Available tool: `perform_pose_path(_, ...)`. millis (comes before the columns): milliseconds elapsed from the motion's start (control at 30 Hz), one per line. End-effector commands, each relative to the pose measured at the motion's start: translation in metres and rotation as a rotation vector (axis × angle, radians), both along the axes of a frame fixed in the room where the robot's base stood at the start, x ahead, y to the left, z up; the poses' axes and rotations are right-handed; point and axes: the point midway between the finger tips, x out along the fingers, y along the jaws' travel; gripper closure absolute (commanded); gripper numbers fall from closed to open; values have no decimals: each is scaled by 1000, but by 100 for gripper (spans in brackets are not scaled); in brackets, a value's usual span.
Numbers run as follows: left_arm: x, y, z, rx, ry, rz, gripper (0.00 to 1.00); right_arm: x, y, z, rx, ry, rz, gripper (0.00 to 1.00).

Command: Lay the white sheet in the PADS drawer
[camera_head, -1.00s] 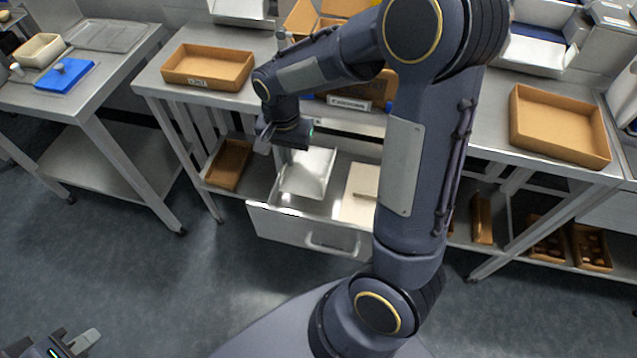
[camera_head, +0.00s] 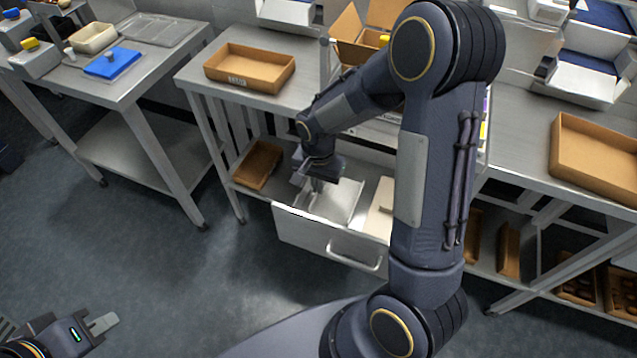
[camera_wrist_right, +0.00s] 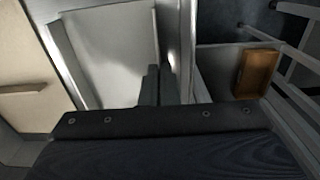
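The drawer (camera_head: 305,232) is pulled out under the middle bench. No label can be read on its front. A pale white sheet (camera_head: 340,203) lies in its left part, and its flat surface shows in the right wrist view (camera_wrist_right: 110,45). My right gripper (camera_head: 318,183) points down into the drawer at the sheet's far left. In the right wrist view its fingers (camera_wrist_right: 158,85) are close together at the sheet's edge and appear shut on it; the tips' contact is hidden. My left gripper (camera_head: 105,325) is at the bottom left, away from the drawer and partly cut off.
A cream block or pad (camera_head: 381,205) lies in the drawer's right part, partly behind my right arm. Brown trays stand on the bench, one at left (camera_head: 250,68) and one at right (camera_head: 590,160). A brown bin (camera_head: 258,165) is on the shelf left of the drawer.

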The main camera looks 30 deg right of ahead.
Motion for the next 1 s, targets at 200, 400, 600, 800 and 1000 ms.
perform_pose_path(200, 0, 0, 0, 0, 0, 0, 100, 0, 0, 0, 0, 0, 0, 90)
perform_pose_path(400, 0, 0, 6, 0, 0, 0, 100, 0, 0, 6, 0, 0, 0, 90)
perform_pose_path(600, 0, 0, 8, 0, 0, 0, 100, 1, 0, 36, 1, -6, 0, 90)
perform_pose_path(800, 0, 0, 12, 0, 0, 0, 100, 1, 0, 67, 0, -4, 0, 90)
perform_pose_path(1000, 0, 0, 13, 0, 0, 0, 100, -6, -1, 87, 21, -17, 17, 90)
